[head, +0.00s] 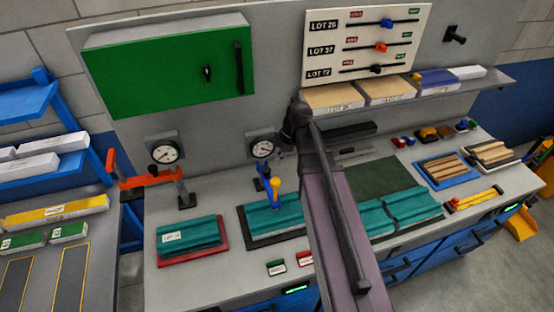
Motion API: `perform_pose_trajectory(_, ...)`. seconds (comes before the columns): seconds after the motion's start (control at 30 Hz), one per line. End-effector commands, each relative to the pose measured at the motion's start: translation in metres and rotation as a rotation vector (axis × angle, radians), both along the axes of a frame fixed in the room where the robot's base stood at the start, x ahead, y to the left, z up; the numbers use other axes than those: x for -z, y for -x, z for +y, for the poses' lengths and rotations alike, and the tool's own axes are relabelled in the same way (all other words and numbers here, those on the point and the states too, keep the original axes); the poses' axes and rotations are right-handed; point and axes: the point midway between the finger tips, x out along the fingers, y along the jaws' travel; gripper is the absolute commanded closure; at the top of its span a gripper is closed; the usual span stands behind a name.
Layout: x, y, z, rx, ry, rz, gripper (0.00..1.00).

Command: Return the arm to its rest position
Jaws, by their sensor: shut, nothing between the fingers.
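My arm rises from the bottom middle of the head view up to a dark joint near the wall panel. My gripper cannot be made out, and the fingers do not show. The arm hides part of the workbench (228,215) behind it, including part of the teal panels.
A green cabinet (160,70) and a lot board (340,60) are on the back wall. Below the board is a shelf (495,82) with boxes. Two gauges, a teal panel (262,221) with a blue-and-yellow tool (274,190), an orange clamp (150,181) and wooden-strip trays stand around the arm.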

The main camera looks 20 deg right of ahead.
Motion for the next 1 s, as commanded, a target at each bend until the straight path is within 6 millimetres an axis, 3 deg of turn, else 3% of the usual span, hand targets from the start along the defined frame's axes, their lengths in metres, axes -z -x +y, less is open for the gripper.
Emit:
perform_pose_trajectory(0.63,0.004,0.002,0.001,0.015,0.004,0.006,1.00)
perform_pose_trajectory(0.77,0.016,0.007,0.004,0.072,0.017,0.030,1.00)
perform_pose_trajectory(1.0,0.053,0.024,0.011,0.302,0.068,0.108,1.00)
